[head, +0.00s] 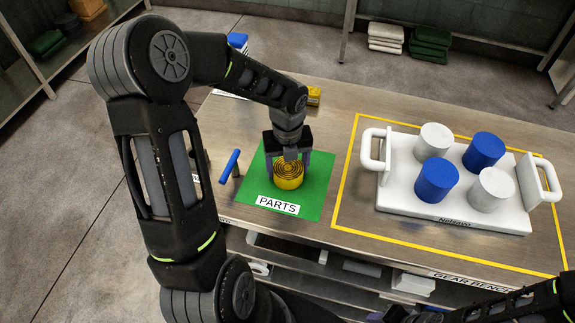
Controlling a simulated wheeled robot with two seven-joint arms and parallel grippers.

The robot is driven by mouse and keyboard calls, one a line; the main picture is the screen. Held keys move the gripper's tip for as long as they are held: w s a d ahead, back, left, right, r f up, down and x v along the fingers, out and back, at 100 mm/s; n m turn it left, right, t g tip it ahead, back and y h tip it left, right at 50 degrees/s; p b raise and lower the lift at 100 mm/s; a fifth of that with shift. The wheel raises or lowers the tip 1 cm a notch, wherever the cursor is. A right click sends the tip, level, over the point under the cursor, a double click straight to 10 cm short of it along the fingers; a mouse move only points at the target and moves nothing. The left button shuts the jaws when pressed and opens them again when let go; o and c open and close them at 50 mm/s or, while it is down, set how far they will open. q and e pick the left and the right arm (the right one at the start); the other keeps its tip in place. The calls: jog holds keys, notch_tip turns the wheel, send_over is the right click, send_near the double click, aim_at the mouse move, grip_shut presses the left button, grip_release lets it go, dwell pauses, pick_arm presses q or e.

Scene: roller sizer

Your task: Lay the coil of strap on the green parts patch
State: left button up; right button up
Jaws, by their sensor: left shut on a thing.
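The coil of strap (289,180) is yellow with dark rings on its top. It is over the green parts patch (314,196), near the patch's middle, and seems to rest on it. My left gripper (289,158) comes down from above and is shut on the coil; the fingers partly cover its far side. The patch carries a white PARTS label (278,205) at its front edge. My right arm shows only in part at the lower right, and its gripper cannot be made out.
A white tray (455,215) with blue and white cylinders stands inside a yellow outline (345,170) on the right. A blue-handled thing (230,162) is just left of the patch. A small yellow box (314,95) stands behind it. Bare bench lies between patch and outline.

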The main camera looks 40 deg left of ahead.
aim_at(288, 165)
pick_arm(q)
jog(key=shift+f, duration=0.15)
jog(key=o, duration=1.4)
jog(key=shift+o, duration=0.2)
jog(key=shift+r, duration=0.2)
notch_tip(288, 165, up, 12)
